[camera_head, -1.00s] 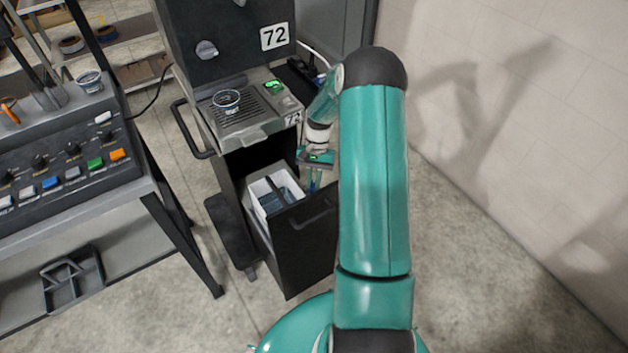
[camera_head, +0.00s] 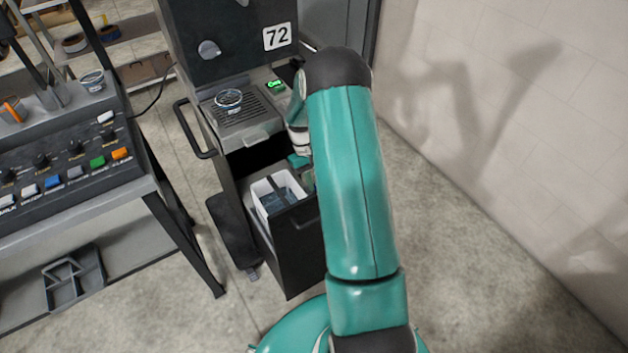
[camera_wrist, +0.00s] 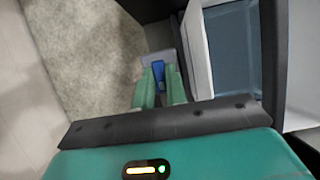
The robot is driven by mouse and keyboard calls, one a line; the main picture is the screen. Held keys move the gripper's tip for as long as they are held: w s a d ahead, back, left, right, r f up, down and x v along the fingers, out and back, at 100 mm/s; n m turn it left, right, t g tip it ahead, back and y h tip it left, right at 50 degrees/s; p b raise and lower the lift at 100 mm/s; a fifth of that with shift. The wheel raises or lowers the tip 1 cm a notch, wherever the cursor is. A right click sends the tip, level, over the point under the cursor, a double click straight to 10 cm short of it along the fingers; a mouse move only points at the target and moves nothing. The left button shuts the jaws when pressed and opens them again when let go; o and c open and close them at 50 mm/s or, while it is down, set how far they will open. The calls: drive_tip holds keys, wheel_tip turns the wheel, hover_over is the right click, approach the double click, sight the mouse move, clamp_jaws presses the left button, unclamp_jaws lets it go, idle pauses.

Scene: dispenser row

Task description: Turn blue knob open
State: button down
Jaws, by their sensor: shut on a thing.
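The blue knob (camera_wrist: 159,73) shows in the wrist view as a small blue piece on a grey mount, beside the white bin. My gripper (camera_wrist: 159,86) is shut on it, with a green finger on each side. In the head view my gripper (camera_head: 308,180) is mostly hidden behind my own arm, at the right side of the pulled-out black drawer (camera_head: 290,250). The knob cannot be seen in the head view, and how far it is turned cannot be told.
The dispenser (camera_head: 225,35) marked 72 stands behind the drawer, with a cup (camera_head: 229,99) on its grate. A white bin (camera_head: 263,203) sits in the drawer. A button console (camera_head: 60,160) is at left. Open floor lies right, up to a pale wall (camera_head: 500,130).

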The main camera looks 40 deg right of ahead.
idle(0.3)
drive_tip(key=c, duration=1.4)
unclamp_jaws()
drive_tip(key=shift+c, duration=0.2)
drive_tip(key=v, duration=1.2)
drive_tip(key=shift+a+r, duration=0.1)
